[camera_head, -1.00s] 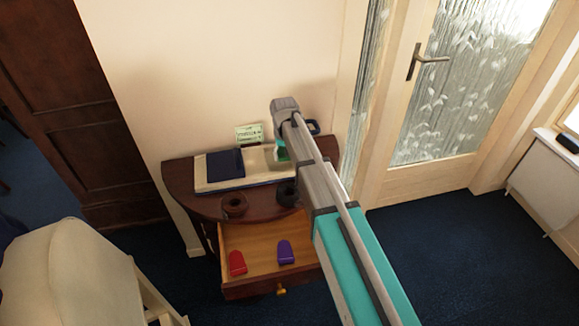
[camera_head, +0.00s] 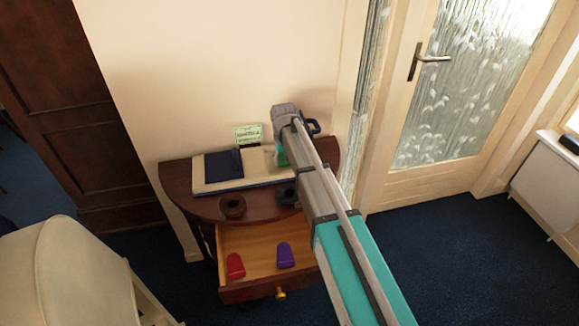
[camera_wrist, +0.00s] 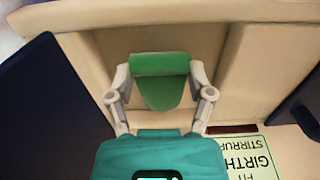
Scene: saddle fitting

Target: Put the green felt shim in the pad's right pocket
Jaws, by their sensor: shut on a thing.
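The green felt shim (camera_wrist: 161,80) is pinched between the two fingers of my gripper (camera_wrist: 161,85). Its wide end points away from the palm and its rounded end toward it. It lies over a beige recess of the pad (camera_wrist: 75,18), between raised seams; I cannot tell whether it touches the pad. In the head view the pad (camera_head: 205,172) lies on the half-round table, with a dark blue flap (camera_head: 223,165) on its left part. My gripper (camera_head: 281,156) is over the pad's right part, mostly hidden by my arm, with a little green showing.
A green printed card (camera_head: 249,134) stands behind the pad. A brown ring (camera_head: 232,206) and a dark ring (camera_head: 286,194) sit near the table's front edge. The open drawer (camera_head: 258,262) below holds a red piece (camera_head: 235,266) and a purple piece (camera_head: 286,255).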

